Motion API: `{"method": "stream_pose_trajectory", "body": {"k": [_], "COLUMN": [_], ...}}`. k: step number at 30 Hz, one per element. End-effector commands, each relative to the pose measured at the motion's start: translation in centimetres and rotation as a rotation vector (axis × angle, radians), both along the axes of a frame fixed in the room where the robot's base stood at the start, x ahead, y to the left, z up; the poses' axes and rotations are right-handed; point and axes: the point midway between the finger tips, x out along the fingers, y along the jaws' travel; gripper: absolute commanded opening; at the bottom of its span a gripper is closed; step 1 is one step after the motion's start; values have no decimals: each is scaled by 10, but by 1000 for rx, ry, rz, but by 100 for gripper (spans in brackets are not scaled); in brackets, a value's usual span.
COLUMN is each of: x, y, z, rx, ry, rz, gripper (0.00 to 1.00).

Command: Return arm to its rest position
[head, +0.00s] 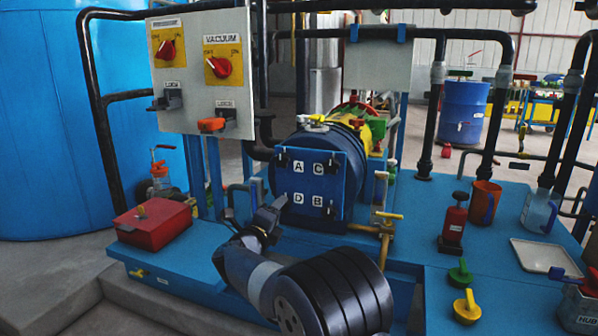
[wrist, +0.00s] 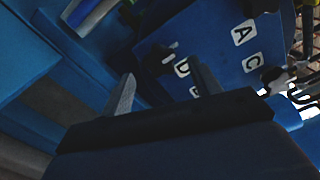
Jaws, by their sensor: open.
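My gripper (head: 268,216) is in front of the lower left of the autoclave's blue square door (head: 318,180) in the head view. The door is marked A, C, D and B. In the wrist view my gripper (wrist: 163,88) shows two separated fingers with nothing between them. The lettered door (wrist: 215,45) is beyond the fingers, tilted in that picture. My arm is folded low in front of the blue platform in the head view and hides part of its front edge.
A red box (head: 153,226) sits on the blue platform at left. A control panel (head: 203,72) with red knobs stands above it. A brass valve (head: 385,222) is right of the door. A red bottle (head: 454,222), orange cup (head: 484,202), white tray (head: 545,256) and green and yellow pieces stand at right.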

Motion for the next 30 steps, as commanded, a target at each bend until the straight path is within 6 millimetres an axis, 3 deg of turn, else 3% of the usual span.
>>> {"method": "stream_pose_trajectory", "body": {"k": [8,25,30], "x": [25,20,-1], "y": [-10,-7,1], "z": [1,-1,3], "rx": [-7,-6,-1], "ry": [2,2,2], "rz": [1,2,4], "gripper": [59,59,59]}}
